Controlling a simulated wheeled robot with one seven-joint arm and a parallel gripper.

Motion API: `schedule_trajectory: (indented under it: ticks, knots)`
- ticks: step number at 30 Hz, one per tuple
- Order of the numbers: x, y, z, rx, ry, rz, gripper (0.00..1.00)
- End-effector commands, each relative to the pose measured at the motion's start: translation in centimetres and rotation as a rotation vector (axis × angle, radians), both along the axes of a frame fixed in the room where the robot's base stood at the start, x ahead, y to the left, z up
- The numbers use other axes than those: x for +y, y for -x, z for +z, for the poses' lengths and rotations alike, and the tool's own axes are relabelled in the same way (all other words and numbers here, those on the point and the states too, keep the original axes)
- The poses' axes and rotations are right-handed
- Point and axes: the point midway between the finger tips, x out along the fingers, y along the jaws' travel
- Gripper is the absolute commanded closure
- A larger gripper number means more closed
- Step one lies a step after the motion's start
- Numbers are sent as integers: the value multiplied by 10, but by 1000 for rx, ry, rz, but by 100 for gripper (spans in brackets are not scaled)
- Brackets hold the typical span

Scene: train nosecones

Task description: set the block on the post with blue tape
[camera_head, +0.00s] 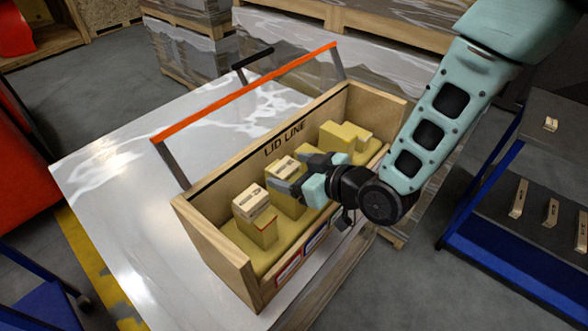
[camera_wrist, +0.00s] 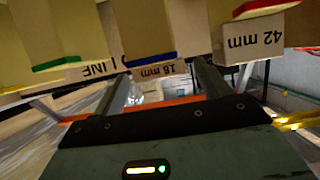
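The wooden block marked 18 mm (camera_wrist: 157,71) sits against the blue-tape end of the middle post (camera_wrist: 140,28) in the wrist view, which looks upside down. In the head view the block (camera_head: 281,166) rests on top of the middle post (camera_head: 287,204), whose tape is hidden there. My gripper (camera_head: 300,174) is at this block from the right. Its fingers (camera_wrist: 163,77) are spread, one on each side of the block, with a small gap showing on the right. Finger contact is not visible.
Another block, marked 42 mm (camera_wrist: 254,37), sits on the red-tape post (camera_head: 255,232) at the left. The green-tape post (camera_wrist: 40,35) shows no block. The crate (camera_head: 222,262) has a tall back wall, and an orange bar (camera_head: 240,92) runs behind it. A shelf (camera_head: 545,165) holds several pieces at right.

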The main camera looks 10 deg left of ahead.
Motion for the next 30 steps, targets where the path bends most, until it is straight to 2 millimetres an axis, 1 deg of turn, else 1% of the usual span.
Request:
schedule_trajectory:
  ticks: [5, 9, 13, 18, 25, 26, 27, 30]
  knots:
    - [0, 0, 0, 0, 0, 0, 25]
    - [0, 0, 5, 0, 0, 0, 25]
    - [-15, 8, 9, 0, 1, -2, 25]
    - [-41, 23, 21, -2, 0, -1, 25]
    - [-71, 41, 36, -2, 0, -1, 25]
    - [-74, 43, 37, -2, 0, -1, 25]
    - [-73, 43, 42, 2, 0, 0, 25]
    - [-74, 42, 44, 4, -1, 1, 25]
